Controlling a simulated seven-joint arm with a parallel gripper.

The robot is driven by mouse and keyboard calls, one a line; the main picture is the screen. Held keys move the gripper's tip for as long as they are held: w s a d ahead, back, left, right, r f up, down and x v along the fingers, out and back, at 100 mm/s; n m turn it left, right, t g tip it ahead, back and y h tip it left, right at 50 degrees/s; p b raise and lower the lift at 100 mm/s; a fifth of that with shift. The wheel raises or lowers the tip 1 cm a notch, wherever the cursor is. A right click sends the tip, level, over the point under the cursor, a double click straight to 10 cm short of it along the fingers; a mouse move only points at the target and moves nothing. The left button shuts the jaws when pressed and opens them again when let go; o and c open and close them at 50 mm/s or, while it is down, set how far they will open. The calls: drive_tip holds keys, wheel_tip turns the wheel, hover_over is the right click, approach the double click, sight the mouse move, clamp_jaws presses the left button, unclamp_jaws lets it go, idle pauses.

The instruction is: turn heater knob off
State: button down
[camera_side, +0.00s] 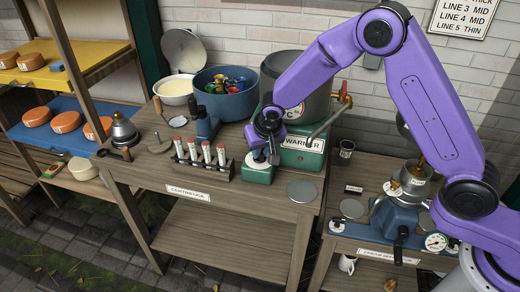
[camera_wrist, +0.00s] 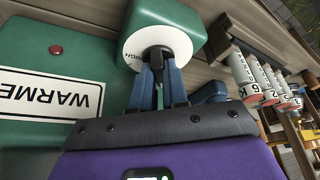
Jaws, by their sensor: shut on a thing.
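The warmer (camera_side: 312,158) is a green base with a white label that reads WARMER, under a large grey pot (camera_side: 310,103). In front of its left part is a smaller green box (camera_side: 257,174), also seen in the wrist view (camera_wrist: 172,14). This box bears a white round dial (camera_wrist: 176,40) with the word HIGH at its left edge. My gripper (camera_wrist: 158,68) is at the dial, its blue fingers shut on the small dark heater knob (camera_wrist: 156,57) at the dial's middle. The fingers cover most of the knob, so its exact setting is hidden.
A blue pot (camera_side: 226,92) and a white bowl (camera_side: 176,88) stand behind. A grey disc (camera_side: 302,190) lies to the right, and a blue separator (camera_side: 392,220) stands further right.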

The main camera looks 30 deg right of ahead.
drive_tip(key=shift+f+n+y, duration=0.1)
drive_tip(key=shift+n+y, duration=0.2)
drive_tip(key=shift+n, duration=0.6)
drive_tip(key=shift+s, duration=0.1)
drive_tip(key=c, duration=1.1)
unclamp_jaws()
drive_tip(key=shift+c, duration=0.2)
drive_tip(key=shift+r, duration=0.4)
drive_tip(key=v, duration=1.6)
drive_tip(key=shift+s+r, duration=0.25)
drive_tip(key=shift+s, duration=0.05)
drive_tip(key=s+d+f+n+g, duration=0.1)
drive_tip(key=s+d+n, duration=0.3)
drive_tip(key=s, duration=0.6)
drive_tip(key=s+d+f+n+g, duration=0.1)
drive_tip(key=s+d+n, duration=0.3)
drive_tip(key=s, duration=0.7)
drive_tip(key=s+d+f+n+g, duration=0.1)
drive_tip(key=s+d+n+g, duration=0.1)
drive_tip(key=s+d+n, duration=0.2)
drive_tip(key=s+d, duration=0.3)
drive_tip(key=s, duration=0.4)
drive_tip(key=shift+d+f, duration=0.25)
